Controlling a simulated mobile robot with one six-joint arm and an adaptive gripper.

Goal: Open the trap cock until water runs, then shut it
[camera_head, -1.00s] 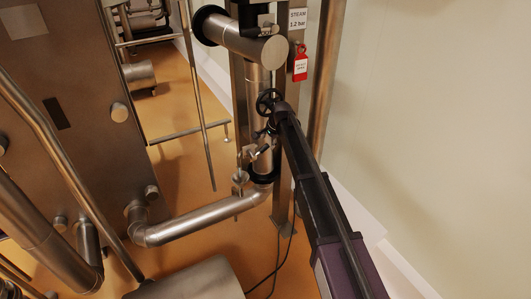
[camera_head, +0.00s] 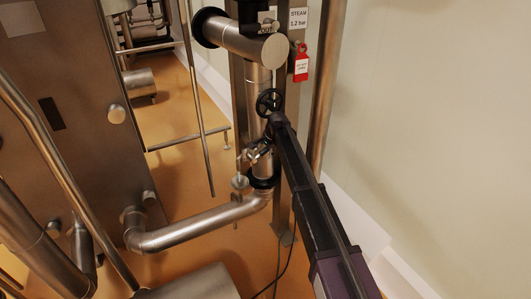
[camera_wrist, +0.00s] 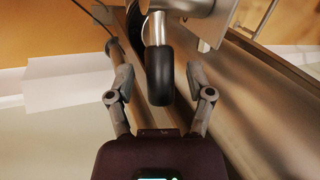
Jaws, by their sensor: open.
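The trap cock (camera_head: 257,152) is a small metal valve low on the upright steel pipe in the head view, partly hidden by my arm. In the wrist view its lever with a black grip (camera_wrist: 159,76) points toward my palm. My gripper (camera_wrist: 159,84) is open, with one finger on each side of the black grip and a visible gap on both sides. In the head view my gripper is mostly hidden at the end of my dark arm, beside the cock. No running water shows.
A black handwheel (camera_head: 269,102) sits just above my arm's end. A bent steel pipe (camera_head: 190,228) runs low to the left. A pale wall (camera_head: 430,120) stands to the right.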

